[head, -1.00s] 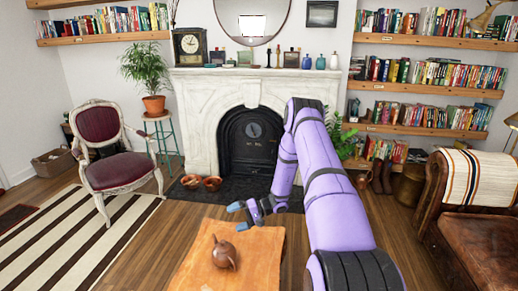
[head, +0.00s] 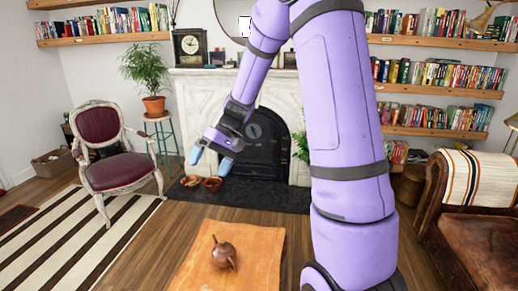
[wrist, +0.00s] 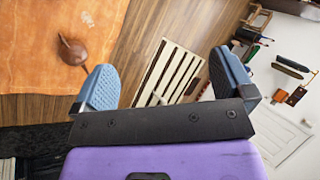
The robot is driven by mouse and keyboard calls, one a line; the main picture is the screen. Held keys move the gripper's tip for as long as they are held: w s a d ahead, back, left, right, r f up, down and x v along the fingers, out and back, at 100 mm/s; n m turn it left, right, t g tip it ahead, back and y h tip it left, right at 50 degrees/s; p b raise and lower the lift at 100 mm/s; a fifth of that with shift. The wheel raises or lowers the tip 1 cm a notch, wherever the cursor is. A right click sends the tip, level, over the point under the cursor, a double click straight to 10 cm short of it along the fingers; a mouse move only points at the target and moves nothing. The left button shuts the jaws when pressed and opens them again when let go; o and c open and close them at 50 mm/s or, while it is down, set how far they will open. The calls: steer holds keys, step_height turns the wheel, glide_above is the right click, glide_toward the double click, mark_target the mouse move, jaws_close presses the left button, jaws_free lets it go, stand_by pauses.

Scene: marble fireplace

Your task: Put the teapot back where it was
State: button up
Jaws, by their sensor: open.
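A brown teapot (head: 224,256) stands upright on an orange cloth (head: 262,240) in the lower middle of the head view. It also shows in the wrist view (wrist: 73,53), on the orange cloth (wrist: 35,80) at upper left. My gripper (head: 210,158) is open and empty in the head view, raised above and beyond the teapot, in front of the fireplace. In the wrist view its two blue fingertips (wrist: 165,80) are spread wide with nothing between them. The teapot is apart from the fingers.
A red armchair (head: 112,150) and a plant stand (head: 164,135) are at left, a leather sofa (head: 480,225) at right. My arm hides part of the mantel (head: 205,75).

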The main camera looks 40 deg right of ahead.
steer(key=s+a+r+t+h, duration=0.1)
steer(key=s+r+h, duration=0.1)
steer(key=s+r, duration=0.3)
steer(key=s+a+r+t+h, duration=0.2)
steer(key=s+r, duration=0.3)
steer(key=s, duration=0.7)
steer(key=s+a+r+n+t+h, duration=0.1)
steer(key=s+a+r+t+h, duration=0.1)
steer(key=s+r, duration=0.3)
steer(key=s+h, duration=0.1)
steer(key=s, duration=0.3)
steer(key=shift+w, duration=0.1)
